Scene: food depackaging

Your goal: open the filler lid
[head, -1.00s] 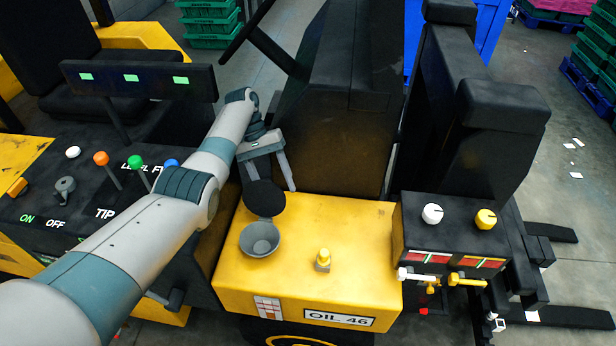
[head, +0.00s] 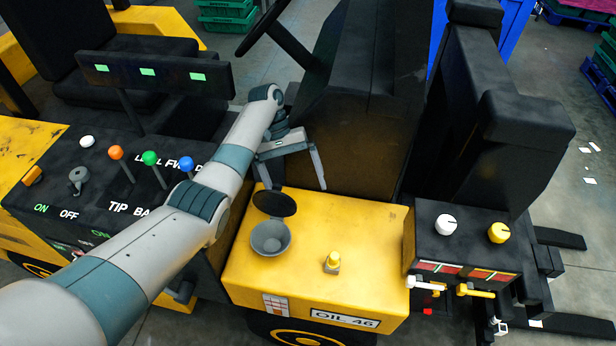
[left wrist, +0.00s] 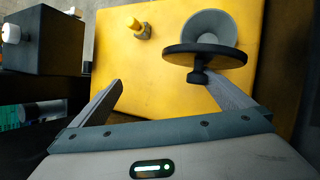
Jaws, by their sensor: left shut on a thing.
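The filler lid (head: 274,203) is a black disc, raised and tilted at the back rim of the grey filler funnel (head: 270,238). The funnel sits on the yellow housing, its mouth uncovered. My left gripper (head: 294,187) is just behind the lid, its fingers far apart. In the left wrist view the lid (left wrist: 205,54) shows nearly edge-on, its knob towards me. The right-hand finger of the left gripper (left wrist: 165,84) reaches the lid's edge beside the knob; the lid hides its tip. My right gripper is not in view.
A yellow fitting (head: 332,262) stands on the housing (head: 370,235) right of the funnel. A black box (head: 468,250) with knobs and levers is further right. A dark upright panel (head: 350,130) rises behind my left gripper. A lever console (head: 110,195) lies left, under my arm.

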